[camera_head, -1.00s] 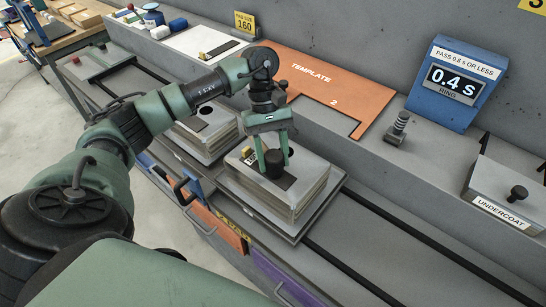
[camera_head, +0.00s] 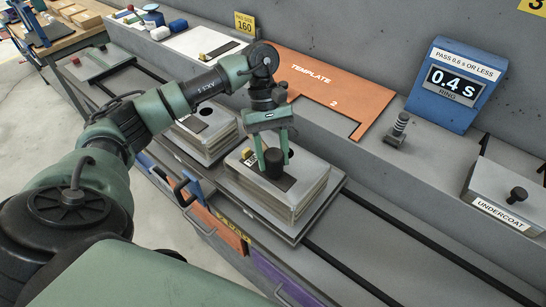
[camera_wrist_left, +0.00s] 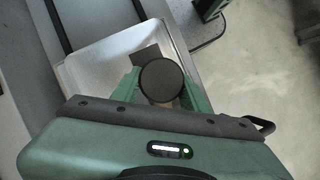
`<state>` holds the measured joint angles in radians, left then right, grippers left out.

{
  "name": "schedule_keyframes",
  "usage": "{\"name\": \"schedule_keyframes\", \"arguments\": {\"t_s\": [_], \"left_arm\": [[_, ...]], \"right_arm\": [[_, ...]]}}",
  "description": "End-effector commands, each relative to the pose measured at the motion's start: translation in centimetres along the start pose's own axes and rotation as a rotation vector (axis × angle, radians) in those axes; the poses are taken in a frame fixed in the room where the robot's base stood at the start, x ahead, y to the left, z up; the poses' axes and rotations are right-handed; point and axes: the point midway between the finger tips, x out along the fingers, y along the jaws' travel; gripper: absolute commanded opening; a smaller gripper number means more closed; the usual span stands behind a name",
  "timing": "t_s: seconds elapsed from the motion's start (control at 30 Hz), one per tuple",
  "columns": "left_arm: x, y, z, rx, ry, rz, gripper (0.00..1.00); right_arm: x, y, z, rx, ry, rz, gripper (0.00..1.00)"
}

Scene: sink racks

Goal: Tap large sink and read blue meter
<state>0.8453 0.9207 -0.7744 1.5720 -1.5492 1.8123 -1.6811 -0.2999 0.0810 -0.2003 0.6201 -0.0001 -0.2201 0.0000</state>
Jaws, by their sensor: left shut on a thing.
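The blue meter (camera_head: 457,82) stands on the ledge at the right in the head view. Its screen reads 0.4 s, with RING below; the label above reads PASS and OR LESS, its number too small to be sure of. A grey layered block (camera_head: 297,197), possibly the large sink, sits on a flat plate at the centre. My left gripper (camera_head: 274,158) points down over its top, shut on a black round piece (camera_head: 273,163). In the left wrist view the piece (camera_wrist_left: 161,81) shows as a dark disc between the green fingers. Whether it touches the block is hidden. My right gripper is out of view.
Another grey block (camera_head: 205,140) with a dark round spot stands behind left. An orange template (camera_head: 330,85) lies on the ledge. A small spring post (camera_head: 398,129) and an UNDERCOAT box (camera_head: 503,193) stand at the right. The dark rails (camera_head: 430,255) in front right are clear.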

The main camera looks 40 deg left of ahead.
Motion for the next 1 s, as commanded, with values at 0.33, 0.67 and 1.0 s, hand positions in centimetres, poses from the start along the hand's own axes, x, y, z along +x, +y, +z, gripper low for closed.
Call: {"name": "schedule_keyframes", "arguments": {"t_s": [0.33,0.67,1.0], "left_arm": [[-2.9,0.1,1.3,0.001,0.002,0.004,0.00],[-5.2,0.0,2.4,0.002,0.003,0.004,0.00],[-5.4,0.0,2.5,0.001,0.002,0.004,0.00]], "right_arm": [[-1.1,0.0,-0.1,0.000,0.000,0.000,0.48],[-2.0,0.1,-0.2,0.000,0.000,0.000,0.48],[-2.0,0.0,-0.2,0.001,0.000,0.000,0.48]]}}
